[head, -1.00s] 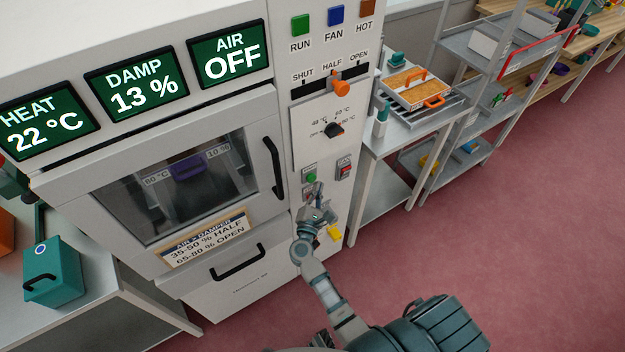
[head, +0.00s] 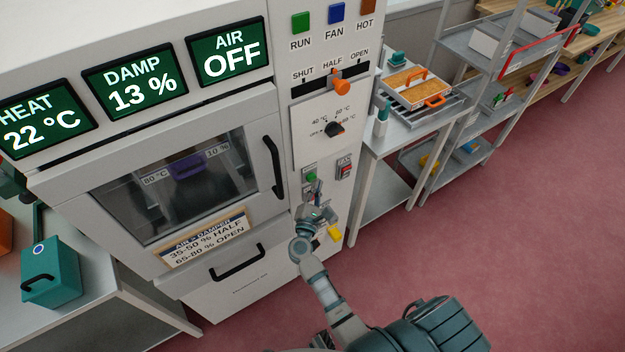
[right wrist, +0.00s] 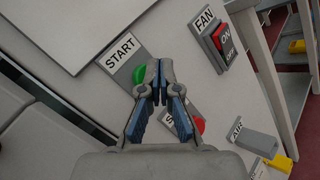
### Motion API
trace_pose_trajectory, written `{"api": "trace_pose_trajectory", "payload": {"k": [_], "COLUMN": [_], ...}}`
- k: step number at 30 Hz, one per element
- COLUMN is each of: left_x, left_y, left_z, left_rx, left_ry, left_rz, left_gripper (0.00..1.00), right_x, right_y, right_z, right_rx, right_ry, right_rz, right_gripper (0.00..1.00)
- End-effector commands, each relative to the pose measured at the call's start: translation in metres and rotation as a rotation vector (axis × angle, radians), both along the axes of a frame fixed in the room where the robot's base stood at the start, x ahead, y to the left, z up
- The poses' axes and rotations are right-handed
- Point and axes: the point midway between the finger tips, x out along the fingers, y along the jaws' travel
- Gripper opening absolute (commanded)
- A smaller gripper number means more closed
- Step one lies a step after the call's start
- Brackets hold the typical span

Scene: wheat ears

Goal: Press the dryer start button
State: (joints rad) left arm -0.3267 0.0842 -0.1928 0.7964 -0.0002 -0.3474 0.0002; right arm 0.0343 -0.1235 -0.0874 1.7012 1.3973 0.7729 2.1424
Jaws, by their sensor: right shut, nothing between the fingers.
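The dryer (head: 235,285) is a tall white cabinet in the head view. Its green start button (head: 311,178) sits on the right column of the front panel. In the right wrist view the green start button (right wrist: 139,74) shows beside the START label (right wrist: 121,55), partly hidden by my fingertips. My right gripper (head: 317,190) is shut and empty, in front of the panel just below the green button. In the right wrist view my right gripper (right wrist: 153,66) overlaps the button's right edge; I cannot tell whether it touches. My left gripper is not in view.
A red button (right wrist: 199,125) lies below right, partly hidden by a finger. The red FAN switch (right wrist: 225,40) and a yellow-tipped AIR part (right wrist: 280,162) are close by. The damper lever (head: 341,87) and dial (head: 334,129) sit above. A side table (head: 408,128) stands to the right.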

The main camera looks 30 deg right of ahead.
Motion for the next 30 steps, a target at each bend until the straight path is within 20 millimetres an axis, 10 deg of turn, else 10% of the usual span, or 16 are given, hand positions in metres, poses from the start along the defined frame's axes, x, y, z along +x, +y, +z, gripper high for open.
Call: {"api": "trace_pose_trajectory", "payload": {"k": [30], "left_x": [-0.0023], "left_y": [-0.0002], "left_z": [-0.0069], "left_rx": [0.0], "left_ry": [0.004], "left_rz": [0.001], "left_gripper": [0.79], "right_x": [0.0098], "right_y": [0.0007], "right_z": [-0.0002], "right_rx": [0.0], "right_ry": [0.0], "right_rz": [0.0], "right_gripper": [0.0]}}
